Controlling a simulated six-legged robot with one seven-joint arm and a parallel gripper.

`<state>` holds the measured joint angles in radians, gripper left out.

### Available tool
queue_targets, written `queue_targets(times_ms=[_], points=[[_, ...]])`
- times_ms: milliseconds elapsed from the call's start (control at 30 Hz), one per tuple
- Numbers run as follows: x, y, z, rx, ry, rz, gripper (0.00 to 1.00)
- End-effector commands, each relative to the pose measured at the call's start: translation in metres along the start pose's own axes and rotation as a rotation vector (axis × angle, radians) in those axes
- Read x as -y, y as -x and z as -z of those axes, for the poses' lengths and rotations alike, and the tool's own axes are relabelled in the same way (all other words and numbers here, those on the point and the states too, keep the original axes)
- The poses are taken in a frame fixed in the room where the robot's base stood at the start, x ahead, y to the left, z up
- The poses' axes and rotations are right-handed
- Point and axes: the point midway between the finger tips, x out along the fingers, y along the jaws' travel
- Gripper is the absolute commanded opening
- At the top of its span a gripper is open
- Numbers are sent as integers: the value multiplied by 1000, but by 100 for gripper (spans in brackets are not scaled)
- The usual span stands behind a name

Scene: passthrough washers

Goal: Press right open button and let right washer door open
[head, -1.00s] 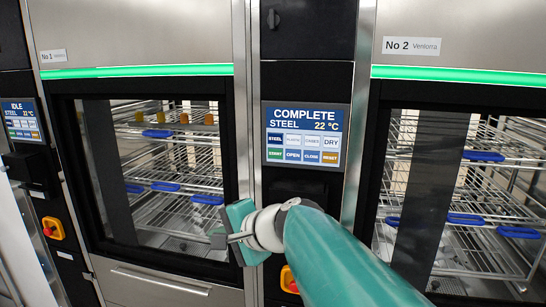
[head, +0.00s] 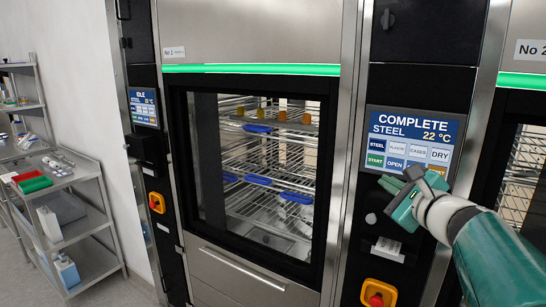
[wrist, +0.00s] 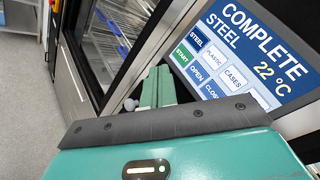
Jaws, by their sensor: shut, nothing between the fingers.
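The middle control panel (head: 413,140) shows COMPLETE, STEEL and 22 °C, and it also fills the upper right of the wrist view (wrist: 255,50). Its blue OPEN button (head: 395,165) sits right of the green START button (head: 375,160); OPEN is also visible in the wrist view (wrist: 196,71). My teal gripper (head: 388,183) is shut and empty, just below the OPEN button in the head view. The right washer door (head: 524,185), under No 2, shows only partly and looks closed.
The left washer (head: 265,180), No 1, has its glass door closed over wire racks. A red-and-yellow emergency stop (head: 378,294) sits below the middle panel. A left panel (head: 144,107) reads IDLE. A shelf cart (head: 75,190) stands at the far left.

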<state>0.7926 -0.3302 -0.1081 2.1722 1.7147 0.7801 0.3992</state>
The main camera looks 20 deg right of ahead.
Motion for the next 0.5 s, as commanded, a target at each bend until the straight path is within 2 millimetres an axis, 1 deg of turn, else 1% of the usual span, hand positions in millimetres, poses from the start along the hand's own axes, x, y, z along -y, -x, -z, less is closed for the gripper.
queue_targets(times_ms=[167, 500], points=[[6, -9, 7, -1, 0, -2, 0], [29, -41, 30, -1, 0, -2, 0]])
